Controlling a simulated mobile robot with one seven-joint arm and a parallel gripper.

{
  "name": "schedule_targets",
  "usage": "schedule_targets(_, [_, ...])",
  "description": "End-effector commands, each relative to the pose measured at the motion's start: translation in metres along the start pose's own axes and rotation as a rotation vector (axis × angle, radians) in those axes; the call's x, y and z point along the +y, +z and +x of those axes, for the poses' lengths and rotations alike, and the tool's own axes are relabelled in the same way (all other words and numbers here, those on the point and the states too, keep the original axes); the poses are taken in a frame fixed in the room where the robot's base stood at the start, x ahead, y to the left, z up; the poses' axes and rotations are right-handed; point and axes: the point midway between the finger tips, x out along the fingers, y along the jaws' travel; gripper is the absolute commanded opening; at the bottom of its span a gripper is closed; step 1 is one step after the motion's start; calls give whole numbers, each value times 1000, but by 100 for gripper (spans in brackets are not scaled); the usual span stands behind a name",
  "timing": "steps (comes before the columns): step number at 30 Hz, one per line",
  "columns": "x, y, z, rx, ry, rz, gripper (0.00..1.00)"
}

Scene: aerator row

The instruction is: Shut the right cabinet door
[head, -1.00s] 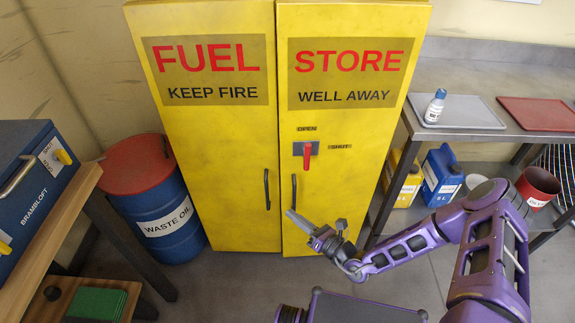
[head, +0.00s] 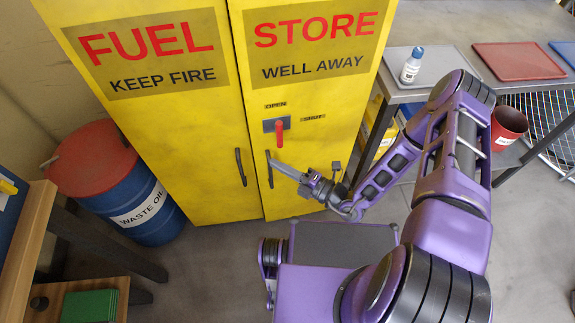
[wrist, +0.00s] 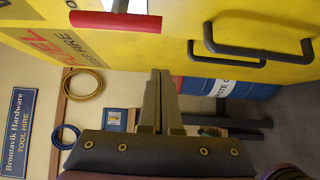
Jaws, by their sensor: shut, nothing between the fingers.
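The right cabinet door (head: 318,105), yellow and marked STORE, stands beside the left door (head: 165,125), with a thin dark seam between them. I cannot tell whether it is slightly ajar. Its dark bar handle (head: 269,172) is near the seam. Above it a red lever (head: 280,134) hangs down, with OPEN above it and SHUT to its right. My gripper (head: 274,163) is shut and empty, its tips beside the right handle; contact is unclear. In the wrist view the shut fingers (wrist: 160,90) point toward the yellow doors, near the red lever (wrist: 115,21) and both handles.
A blue waste oil barrel (head: 125,190) with a red lid stands left of the cabinet. A wooden bench (head: 25,240) is at the far left. A grey counter (head: 440,60) with a bottle (head: 412,65) and trays is on the right. Grey floor lies in front.

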Motion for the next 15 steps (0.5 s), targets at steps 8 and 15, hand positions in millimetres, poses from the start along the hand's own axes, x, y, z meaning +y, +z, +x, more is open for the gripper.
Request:
schedule_targets(8, [0,5,56,1,1,-6,0])
schedule_targets(15, [0,25,75,1,1,-3,0])
